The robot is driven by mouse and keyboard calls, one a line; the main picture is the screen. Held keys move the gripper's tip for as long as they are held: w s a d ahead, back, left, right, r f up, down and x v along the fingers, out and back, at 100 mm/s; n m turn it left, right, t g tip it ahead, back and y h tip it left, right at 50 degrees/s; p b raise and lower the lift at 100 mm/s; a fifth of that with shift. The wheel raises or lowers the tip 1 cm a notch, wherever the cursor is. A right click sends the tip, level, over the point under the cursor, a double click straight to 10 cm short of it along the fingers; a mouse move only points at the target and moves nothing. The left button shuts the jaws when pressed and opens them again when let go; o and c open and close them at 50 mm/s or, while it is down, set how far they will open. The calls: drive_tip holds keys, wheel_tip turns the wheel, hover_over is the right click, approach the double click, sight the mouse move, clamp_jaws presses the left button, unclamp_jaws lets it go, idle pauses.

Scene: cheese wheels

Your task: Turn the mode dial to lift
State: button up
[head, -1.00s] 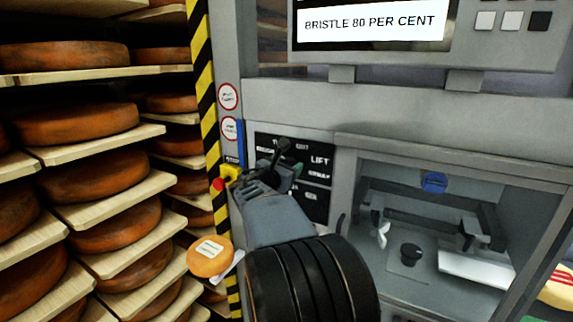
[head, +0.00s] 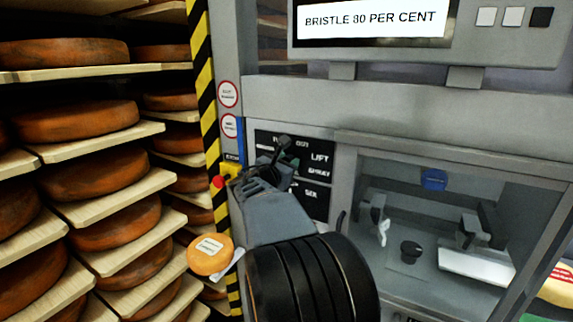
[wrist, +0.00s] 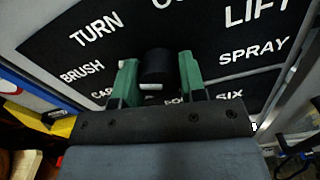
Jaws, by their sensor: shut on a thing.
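The mode dial (wrist: 157,62) is a black round knob on a black panel (wrist: 75,50) with white words. In the wrist view TURN, BRUSH, LIFT and SPRAY can be read around it, with LIFT at the upper right. My gripper (wrist: 159,72) has its green fingers on either side of the dial and is shut on it. A small pale mark shows low on the dial; I cannot tell which word it points to. In the head view my gripper (head: 281,162) is at the panel (head: 318,200) and hides the dial.
A yellow and red switch (head: 222,180) is just left of my gripper. Shelves of cheese wheels (head: 75,121) fill the left. A glazed bay (head: 400,200) lies to the right. The screen (head: 374,22) reads BRISTLE 80 PER CENT.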

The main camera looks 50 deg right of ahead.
drive_tip(key=m+b, duration=0.1)
drive_tip(key=b, duration=0.1)
drive_tip(key=m+b, duration=0.1)
drive_tip(key=b, duration=0.1)
drive_tip(key=shift+f+m, duration=0.3)
drive_tip(key=shift+f, duration=0.1)
drive_tip(key=m+b, duration=0.3)
drive_tip(key=b, duration=0.2)
drive_tip(key=shift+m+b, duration=0.3)
drive_tip(key=shift+b, duration=0.05)
drive_tip(key=m+b, duration=0.3)
drive_tip(key=b, duration=0.1)
drive_tip(key=shift+m+b, duration=0.3)
drive_tip(key=shift+b, duration=0.05)
drive_tip(key=m+b, duration=0.3)
drive_tip(key=shift+r+m+b, duration=0.1)
drive_tip(key=shift+m+b, duration=0.2)
drive_tip(key=shift+b, duration=0.1)
drive_tip(key=m+b, duration=0.5)
drive_tip(key=m, duration=0.1)
drive_tip(key=m+b, duration=0.2)
drive_tip(key=m, duration=0.1)
drive_tip(key=shift+r+m, duration=0.1)
drive_tip(key=shift+m, duration=0.3)
drive_tip(key=shift+r+m+b, duration=0.1)
drive_tip(key=shift+m+b, duration=0.65)
drive_tip(key=shift+m, duration=0.85)
